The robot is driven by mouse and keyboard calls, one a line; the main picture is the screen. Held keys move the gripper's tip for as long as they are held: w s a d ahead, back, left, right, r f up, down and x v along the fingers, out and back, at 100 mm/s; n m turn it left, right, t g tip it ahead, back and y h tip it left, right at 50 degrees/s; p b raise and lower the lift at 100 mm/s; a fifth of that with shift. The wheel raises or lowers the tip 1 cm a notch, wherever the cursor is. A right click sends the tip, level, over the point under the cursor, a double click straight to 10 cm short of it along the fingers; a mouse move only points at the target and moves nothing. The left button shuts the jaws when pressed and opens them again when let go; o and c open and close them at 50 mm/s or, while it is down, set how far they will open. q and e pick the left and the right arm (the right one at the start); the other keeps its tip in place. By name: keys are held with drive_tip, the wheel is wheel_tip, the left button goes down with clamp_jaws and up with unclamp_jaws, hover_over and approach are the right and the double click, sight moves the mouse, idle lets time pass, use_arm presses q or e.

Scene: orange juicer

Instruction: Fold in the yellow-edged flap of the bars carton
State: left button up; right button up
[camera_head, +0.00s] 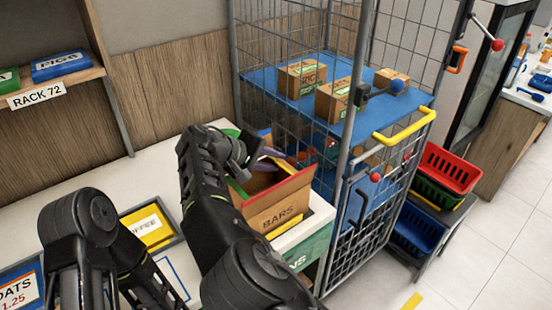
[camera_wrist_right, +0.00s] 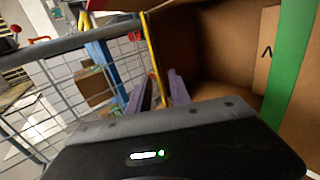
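The bars carton (camera_head: 272,212) stands open on the white table's right end, its BARS label facing me. A red-edged flap or rim shows on its near side, and green at its back left. My right gripper (camera_head: 268,160) is over the carton's opening, with its purple fingers apart. In the right wrist view, the fingers (camera_wrist_right: 160,92) stand apart around the lower end of a thin yellow edge (camera_wrist_right: 153,55). I cannot tell if they touch it. Carton wall fills the right, with a green edge (camera_wrist_right: 290,75). My left gripper is out of view.
A wire cage cart (camera_head: 346,150) with a yellow handle stands close to the carton's right, with cartons on its blue shelf. A coffee tray (camera_head: 150,228) lies on the table to the left. Red and blue baskets (camera_head: 450,168) stand beyond the cart.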

drive_tip(key=shift+x, duration=0.8)
clamp_jaws()
idle(0.9)
